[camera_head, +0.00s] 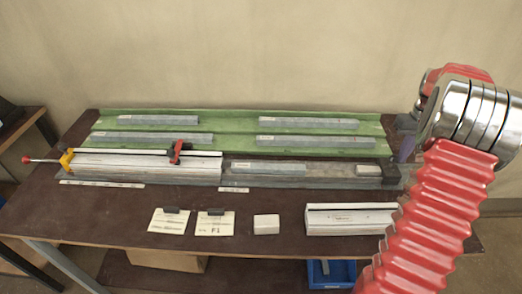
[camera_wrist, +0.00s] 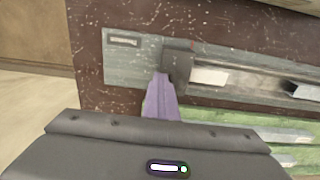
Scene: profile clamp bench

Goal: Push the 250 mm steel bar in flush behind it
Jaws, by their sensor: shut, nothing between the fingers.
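A grey steel bar (camera_head: 265,168) lies in the fixture channel (camera_head: 222,180), right of the white profile (camera_head: 118,165). A short pale block (camera_head: 368,170) lies further right in the channel, with a gap between it and the bar. A black end stop (camera_head: 390,173) stands right of the block. In the wrist view the purple fingers (camera_wrist: 162,98) reach close to the dark stop (camera_wrist: 178,65); contact cannot be told. The pale block (camera_wrist: 210,77) shows beyond it. Bar lengths are unreadable.
A green tray (camera_head: 235,130) behind the fixture holds several steel bars (camera_head: 307,123). A red clamp (camera_head: 177,151) sits over the white profile. In front lie two cards (camera_head: 215,223), a white block (camera_head: 266,224) and another pale profile (camera_head: 345,222). The bench front centre is partly clear.

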